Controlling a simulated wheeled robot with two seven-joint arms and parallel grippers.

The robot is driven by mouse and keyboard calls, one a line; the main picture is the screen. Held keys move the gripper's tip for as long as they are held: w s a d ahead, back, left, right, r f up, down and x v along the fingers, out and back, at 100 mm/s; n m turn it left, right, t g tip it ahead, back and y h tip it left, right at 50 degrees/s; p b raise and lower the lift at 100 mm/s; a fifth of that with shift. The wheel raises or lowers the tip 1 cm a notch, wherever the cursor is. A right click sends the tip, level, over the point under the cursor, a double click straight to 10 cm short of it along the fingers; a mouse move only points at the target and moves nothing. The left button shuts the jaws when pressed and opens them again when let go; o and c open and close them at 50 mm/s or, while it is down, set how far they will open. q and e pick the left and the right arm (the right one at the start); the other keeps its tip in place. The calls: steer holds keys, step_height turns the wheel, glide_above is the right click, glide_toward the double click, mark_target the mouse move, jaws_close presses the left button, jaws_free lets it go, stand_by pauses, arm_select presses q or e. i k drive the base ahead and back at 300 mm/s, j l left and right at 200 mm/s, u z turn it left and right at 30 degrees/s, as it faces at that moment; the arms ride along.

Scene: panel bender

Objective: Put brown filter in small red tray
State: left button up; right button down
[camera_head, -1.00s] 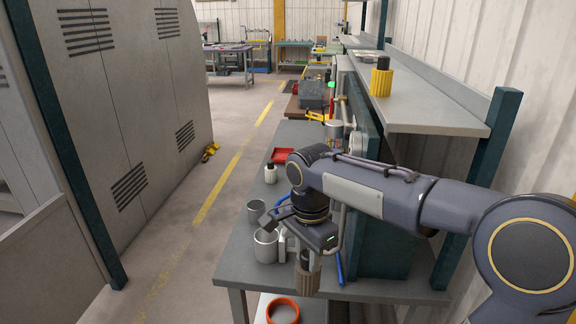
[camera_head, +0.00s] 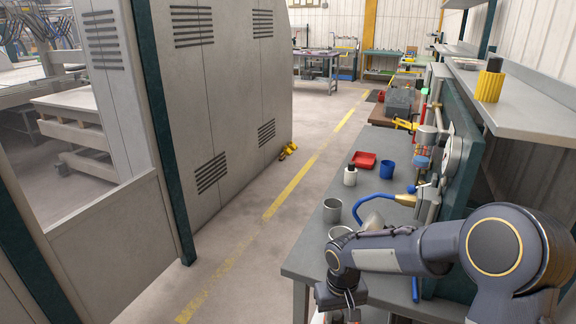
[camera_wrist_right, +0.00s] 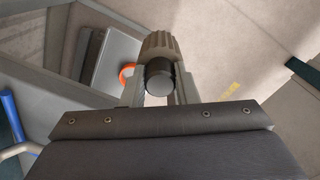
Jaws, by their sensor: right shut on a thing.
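The brown filter (camera_wrist_right: 158,44) is ridged with a dark round cap and sits between the fingers of my right gripper (camera_wrist_right: 158,88), which is shut on it. In the head view my right gripper (camera_head: 341,298) is low, at the near end of the bench; the filter cannot be made out there. The small red tray (camera_head: 364,160) lies on the bench, farther back, well apart from the gripper. My left gripper is not in view.
On the bench (camera_head: 310,245) stand grey cups (camera_head: 332,211), a white bottle (camera_head: 350,177), a blue cup (camera_head: 387,170) and a blue hose (camera_head: 362,207). A yellow filter (camera_head: 489,86) stands on the upper shelf. An orange ring (camera_wrist_right: 126,75) lies below the gripper.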

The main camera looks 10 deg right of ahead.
mark_target(364, 162)
steer(key=i+j+u, duration=0.65)
steer(key=i+u, duration=0.35)
steer(key=i+j+z, duration=0.15)
steer(key=i, duration=0.25)
steer(key=i+j+z, duration=0.2)
steer(key=i, duration=0.25)
steer(key=i+l+z, duration=0.25)
steer(key=z, duration=0.15)
steer(key=i+l+z, duration=0.1)
steer(key=i+z, duration=0.75)
steer(key=i+j+z, duration=0.1)
steer(key=z, duration=0.3)
steer(key=i+j+z, duration=0.2)
steer(key=i+z, duration=0.25)
steer(key=i, duration=0.25)
steer(key=i+j+z, duration=0.45)
steer(key=i, duration=0.25)
steer(key=i+j+z, duration=0.5)
steer(key=i+j, duration=0.1)
steer(key=j, duration=0.05)
